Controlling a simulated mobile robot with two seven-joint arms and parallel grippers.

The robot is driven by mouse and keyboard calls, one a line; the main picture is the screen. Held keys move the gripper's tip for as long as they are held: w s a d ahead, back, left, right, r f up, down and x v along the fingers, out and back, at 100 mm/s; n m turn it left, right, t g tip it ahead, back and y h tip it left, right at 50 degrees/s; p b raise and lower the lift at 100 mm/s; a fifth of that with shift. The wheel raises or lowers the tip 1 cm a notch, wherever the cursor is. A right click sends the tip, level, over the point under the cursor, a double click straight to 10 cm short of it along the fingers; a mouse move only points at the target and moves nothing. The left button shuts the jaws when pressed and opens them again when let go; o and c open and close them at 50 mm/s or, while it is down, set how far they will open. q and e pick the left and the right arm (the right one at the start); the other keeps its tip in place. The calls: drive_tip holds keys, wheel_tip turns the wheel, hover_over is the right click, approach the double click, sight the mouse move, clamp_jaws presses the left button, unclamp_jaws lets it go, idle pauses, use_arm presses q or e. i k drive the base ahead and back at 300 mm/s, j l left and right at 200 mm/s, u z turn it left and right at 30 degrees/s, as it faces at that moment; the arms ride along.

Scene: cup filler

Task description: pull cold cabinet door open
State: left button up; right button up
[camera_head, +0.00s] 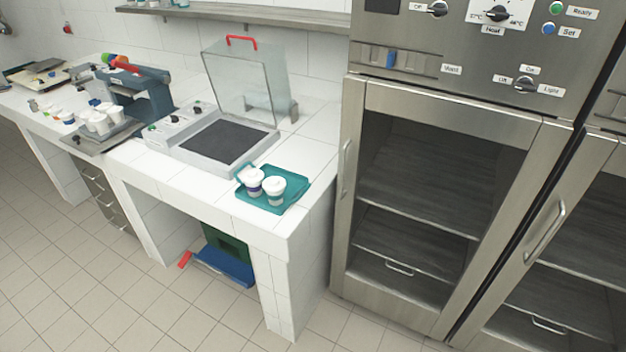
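Two steel cabinets with framed, see-through doors stand at the right. The nearer cabinet's door (452,107) looks shut, with an upright handle (346,168) on its left side. The panel above it carries a label reading "Heat". The other cabinet's door (573,200) is cut off by the right picture edge; its slanted bar handle (545,232) is on its left frame. That door also looks shut. No label shows which cabinet is the cold one. Neither of my grippers is in view.
A white tiled counter (315,190) stands left of the cabinets. A teal tray (296,186) with two lidded cups sits near its corner, beside a device with a raised clear cover (245,80). A blue bin (225,268) is below. The tiled floor (130,300) in front is clear.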

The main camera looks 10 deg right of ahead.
sight(593, 151)
drive_tip(key=z, duration=2.25)
